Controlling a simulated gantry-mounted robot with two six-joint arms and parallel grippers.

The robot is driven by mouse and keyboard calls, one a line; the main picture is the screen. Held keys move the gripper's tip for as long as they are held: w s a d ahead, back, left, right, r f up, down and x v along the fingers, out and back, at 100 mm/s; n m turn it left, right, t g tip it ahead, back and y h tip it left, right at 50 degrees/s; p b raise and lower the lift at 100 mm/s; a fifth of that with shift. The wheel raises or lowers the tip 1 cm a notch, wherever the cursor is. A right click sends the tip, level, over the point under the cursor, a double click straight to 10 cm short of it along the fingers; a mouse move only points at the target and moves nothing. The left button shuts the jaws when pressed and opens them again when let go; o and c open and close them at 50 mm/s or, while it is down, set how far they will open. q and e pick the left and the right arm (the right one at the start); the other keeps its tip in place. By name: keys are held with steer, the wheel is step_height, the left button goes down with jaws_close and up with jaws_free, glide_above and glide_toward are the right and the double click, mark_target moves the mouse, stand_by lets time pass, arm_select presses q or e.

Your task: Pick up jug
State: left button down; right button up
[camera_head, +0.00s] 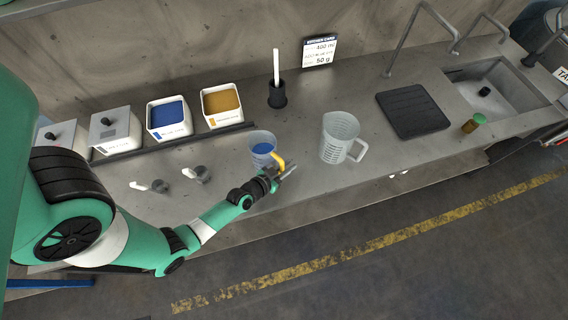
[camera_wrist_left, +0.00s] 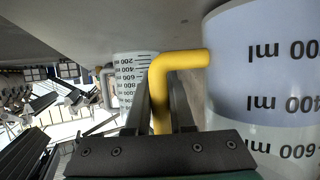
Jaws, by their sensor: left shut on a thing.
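A small measuring jug (camera_head: 262,142) with a yellow handle (camera_head: 278,161) and blue contents is at the front middle of the counter, roughly upright. My left gripper (camera_head: 280,170) is shut on the yellow handle, on the jug's right side. In the left wrist view the yellow handle (camera_wrist_left: 180,62) comes between the fingers and joins the jug's marked wall (camera_wrist_left: 262,70). I cannot tell whether the jug's base touches the counter. A larger clear jug (camera_head: 340,137) stands to the right, apart from the gripper; it also shows in the left wrist view (camera_wrist_left: 133,66).
Tubs of blue powder (camera_head: 168,114) and orange powder (camera_head: 221,102) stand at the back left. Two small scoops (camera_head: 197,174) lie in front of them. A black holder (camera_head: 277,95), a black mat (camera_head: 412,112), a small jar (camera_head: 473,124) and a sink (camera_head: 492,90) are farther right.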

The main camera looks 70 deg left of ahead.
step_height(320, 180, up, 9)
steer(key=p, duration=0.8)
steer(key=shift+p, duration=0.3)
stand_by(0.4)
